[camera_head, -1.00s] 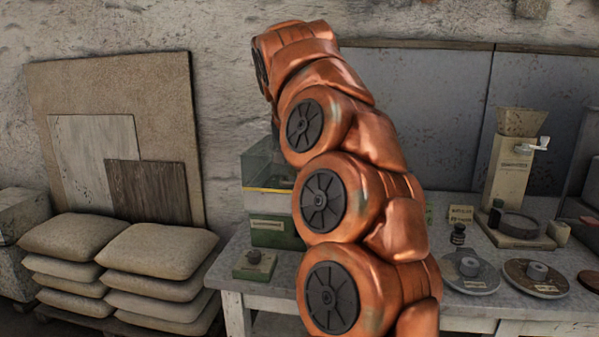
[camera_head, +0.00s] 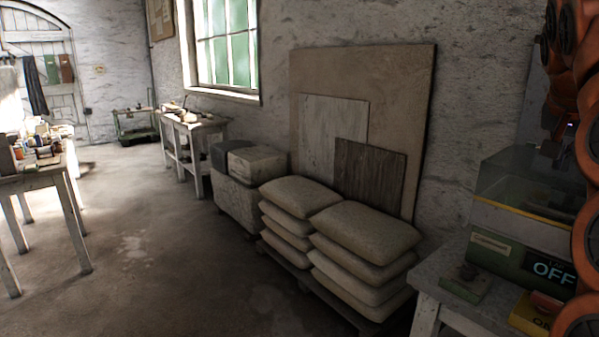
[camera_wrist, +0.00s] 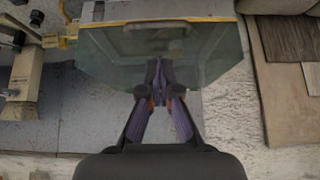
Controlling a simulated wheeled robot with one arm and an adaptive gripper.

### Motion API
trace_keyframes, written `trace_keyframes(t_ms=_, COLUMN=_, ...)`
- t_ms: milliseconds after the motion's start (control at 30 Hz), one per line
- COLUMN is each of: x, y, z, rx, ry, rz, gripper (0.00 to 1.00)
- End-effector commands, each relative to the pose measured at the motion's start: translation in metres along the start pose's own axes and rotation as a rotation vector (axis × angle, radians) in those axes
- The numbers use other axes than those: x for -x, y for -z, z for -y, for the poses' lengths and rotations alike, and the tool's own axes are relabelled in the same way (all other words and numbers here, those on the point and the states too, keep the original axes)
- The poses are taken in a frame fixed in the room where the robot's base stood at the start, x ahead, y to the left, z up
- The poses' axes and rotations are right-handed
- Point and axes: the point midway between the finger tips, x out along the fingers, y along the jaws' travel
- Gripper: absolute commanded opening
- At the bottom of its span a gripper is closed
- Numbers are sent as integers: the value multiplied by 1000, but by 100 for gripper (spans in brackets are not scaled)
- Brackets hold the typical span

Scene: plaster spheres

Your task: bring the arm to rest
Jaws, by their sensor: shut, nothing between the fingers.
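My gripper (camera_wrist: 163,92) points into the wrist view from below, with its two dark and purple fingers closed together and nothing between them. Beyond the fingertips in that view is a clear-walled case (camera_wrist: 215,55) with a yellow edge; whether the fingers touch it I cannot tell. The same case, with a green base, stands on the bench in the head view (camera_head: 503,190). My copper-coloured arm runs along the right edge of the head view, partly cut off.
Stacked sacks (camera_head: 365,232) lie left of the bench (camera_head: 432,268). Boards (camera_head: 420,110) lean on the wall behind. A green box with a knob (camera_head: 466,284) and an OFF sign (camera_head: 552,270) are near the case. The floor (camera_head: 150,245) at left is open.

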Motion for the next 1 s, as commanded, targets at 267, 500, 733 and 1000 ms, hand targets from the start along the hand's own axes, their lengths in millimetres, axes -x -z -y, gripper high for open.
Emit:
trace_keyframes(t_ms=267, x=-5, y=-25, z=20, rx=106, ry=19, rz=31, gripper=0)
trace_keyframes(t_ms=500, x=-15, y=-67, z=44, rx=254, ry=38, rz=89, gripper=0)
trace_keyframes(t_ms=733, x=-28, y=-141, z=68, rx=457, ry=74, rz=180, gripper=0)
trace_keyframes(t_ms=1000, x=-45, y=-244, z=72, rx=671, ry=109, rz=315, gripper=0)
